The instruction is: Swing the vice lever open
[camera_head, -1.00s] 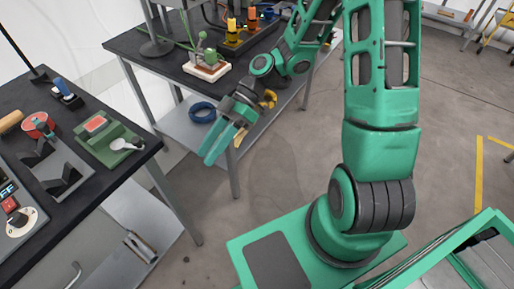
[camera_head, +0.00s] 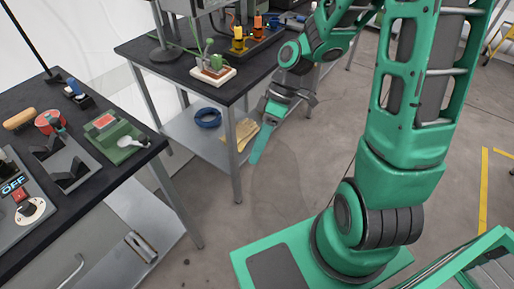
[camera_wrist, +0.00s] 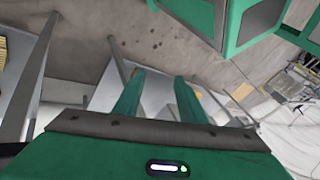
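A green device (camera_head: 117,141) with a red block on top, which looks like the vice, sits on the dark left table. A pale, round-ended lever (camera_head: 131,143) lies across its front right; I cannot tell how far it is turned. My gripper (camera_head: 255,160) hangs over the floor, right of the left table and well apart from the vice. The wrist view shows my gripper's two green fingers (camera_wrist: 158,84) spread apart with nothing between them, so it is open and empty. The vice does not show clearly in the wrist view.
The left table (camera_head: 62,232) also holds a grey V-shaped stand (camera_head: 66,162), a red tape roll (camera_head: 48,121) and an OFF switch box (camera_head: 22,207). The floor between is clear.

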